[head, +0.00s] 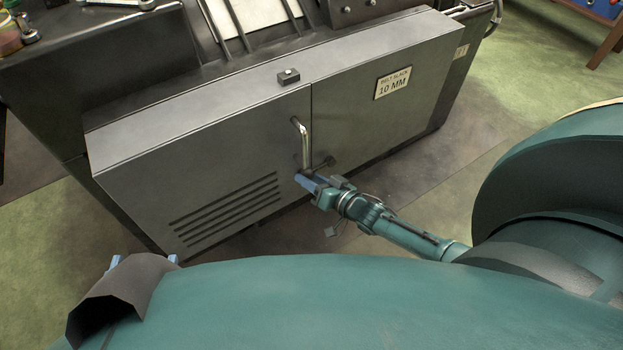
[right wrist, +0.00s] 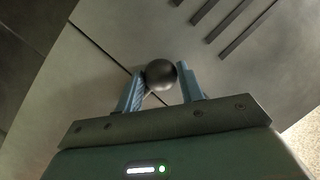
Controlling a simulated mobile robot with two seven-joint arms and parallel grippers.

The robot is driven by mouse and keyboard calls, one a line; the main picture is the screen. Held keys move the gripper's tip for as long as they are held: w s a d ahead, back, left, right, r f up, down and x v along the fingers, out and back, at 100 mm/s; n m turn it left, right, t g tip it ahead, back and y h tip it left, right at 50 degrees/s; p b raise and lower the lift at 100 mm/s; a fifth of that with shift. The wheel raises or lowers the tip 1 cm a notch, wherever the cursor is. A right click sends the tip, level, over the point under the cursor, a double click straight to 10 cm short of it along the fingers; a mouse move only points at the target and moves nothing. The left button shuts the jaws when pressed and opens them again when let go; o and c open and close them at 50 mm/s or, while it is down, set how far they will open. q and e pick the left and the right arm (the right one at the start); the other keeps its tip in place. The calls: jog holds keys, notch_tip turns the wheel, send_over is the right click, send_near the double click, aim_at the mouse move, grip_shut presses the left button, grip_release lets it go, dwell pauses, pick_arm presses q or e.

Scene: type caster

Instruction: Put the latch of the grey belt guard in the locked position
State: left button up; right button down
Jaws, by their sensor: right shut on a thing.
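The grey belt guard (head: 225,150) is a long box with a vertical seam, vent slots and a bent metal handle (head: 301,140) beside the seam. A small dark latch part (head: 326,162) sticks out just right of the handle's lower end. My right gripper (head: 306,181) is at the guard's front there. In the right wrist view, a black ball knob (right wrist: 160,74) sits between the fingers of my right gripper (right wrist: 160,88), which is shut on it. The lever behind the knob is hidden. My left gripper (head: 144,260) is at the lower left, its blue fingertips apart and mostly covered by my own arm.
Vent slots (head: 226,208) lie left of the right gripper. Open floor (head: 520,85) lies right of the machine.

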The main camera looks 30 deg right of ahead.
jog(key=shift+w+r, duration=0.25)
jog(key=shift+r, duration=0.2)
jog(key=c, duration=0.9)
grip_release()
jog(key=shift+d, duration=0.1)
jog(key=shift+s+f, duration=0.1)
pick_arm(q)
jog(key=g+p, duration=0.1)
jog(key=p, duration=0.1)
jog(key=s+a+r+n+g+p, duration=0.1)
jog(key=shift+s+y+p, duration=0.1)
jog(key=shift+y+p, duration=0.25)
jog(key=shift+y, duration=0.05)
pick_arm(e)
jog(key=v, duration=1.3)
jog(key=shift+s, duration=0.1)
